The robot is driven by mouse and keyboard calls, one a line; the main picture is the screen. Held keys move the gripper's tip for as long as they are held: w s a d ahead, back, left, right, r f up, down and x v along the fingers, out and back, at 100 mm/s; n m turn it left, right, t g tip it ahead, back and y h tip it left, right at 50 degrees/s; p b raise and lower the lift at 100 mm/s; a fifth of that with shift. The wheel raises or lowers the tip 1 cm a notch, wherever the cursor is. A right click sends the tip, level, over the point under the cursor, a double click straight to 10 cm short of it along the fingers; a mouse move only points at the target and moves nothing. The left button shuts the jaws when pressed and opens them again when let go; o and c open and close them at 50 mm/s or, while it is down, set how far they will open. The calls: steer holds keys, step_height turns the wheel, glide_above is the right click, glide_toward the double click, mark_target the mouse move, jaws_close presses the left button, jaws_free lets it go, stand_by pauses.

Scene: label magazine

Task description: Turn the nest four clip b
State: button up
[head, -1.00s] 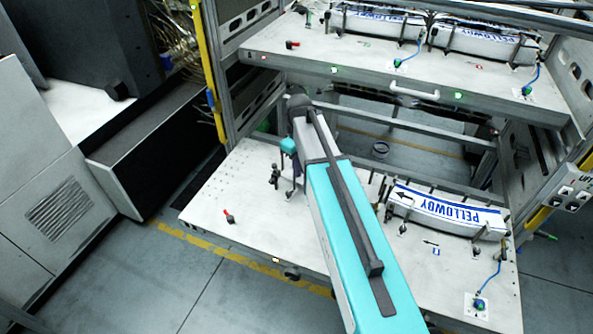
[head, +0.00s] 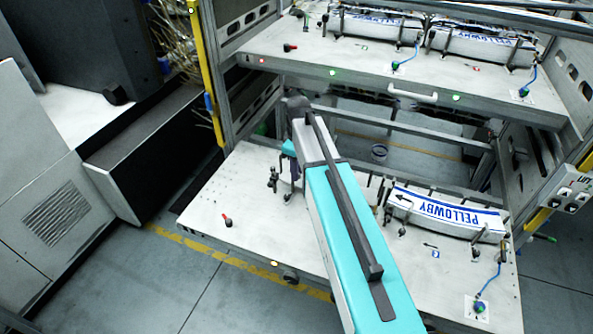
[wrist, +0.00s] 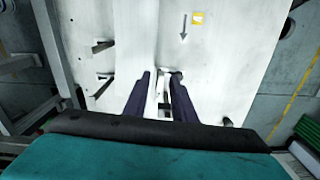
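In the wrist view, my gripper (wrist: 162,76) has two dark fingers pointing at a pale shelf plate (wrist: 225,50). The fingers are apart, with a small pale clip-like part (wrist: 164,88) between them. I cannot tell whether they touch it. A dark stub lies by the right fingertip. In the head view, my arm hides most of the gripper over the lower shelf (head: 245,190). Which clip is b cannot be read.
A label stack (head: 445,213) marked PELLOWBY lies between posts on the lower shelf's right. Dark posts (head: 273,180) and a red knob (head: 227,220) stand on its left. The upper shelf (head: 350,70) overhangs behind, with more stacks and a white handle (head: 412,95).

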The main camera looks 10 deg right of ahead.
stand_by(0.4)
step_height(320, 180, up, 14)
steer(key=b, duration=0.3)
steer(key=shift+f+b, duration=0.15)
steer(key=shift+b, duration=0.15)
stand_by(0.5)
stand_by(0.3)
